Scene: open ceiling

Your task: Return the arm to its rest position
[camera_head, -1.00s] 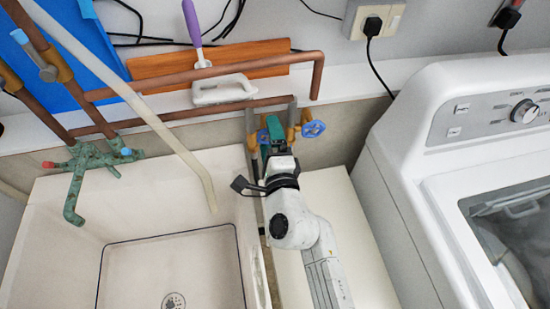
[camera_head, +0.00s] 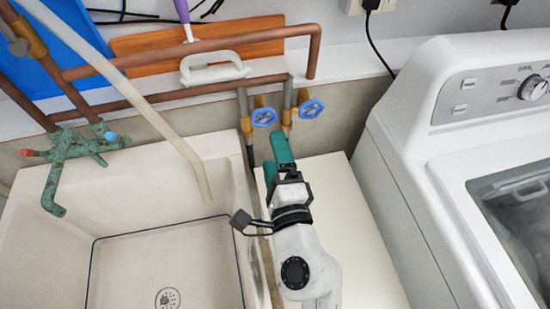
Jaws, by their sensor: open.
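My arm reaches up from the bottom of the head view, over the white surface between the sink and the washing machine. My gripper (camera_head: 279,150) has teal fingers, points at the back wall and is open. It appears empty, though the jaws are seen from behind. Its tip is below and apart from two blue valve handles, the left one (camera_head: 264,117) and the right one (camera_head: 311,108).
A white sink (camera_head: 150,200) with a green tap (camera_head: 70,155) is at left. A washing machine (camera_head: 400,190) stands close at right. Copper pipes (camera_head: 190,92) run along the wall above. The white surface (camera_head: 345,200) beside my arm is bare.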

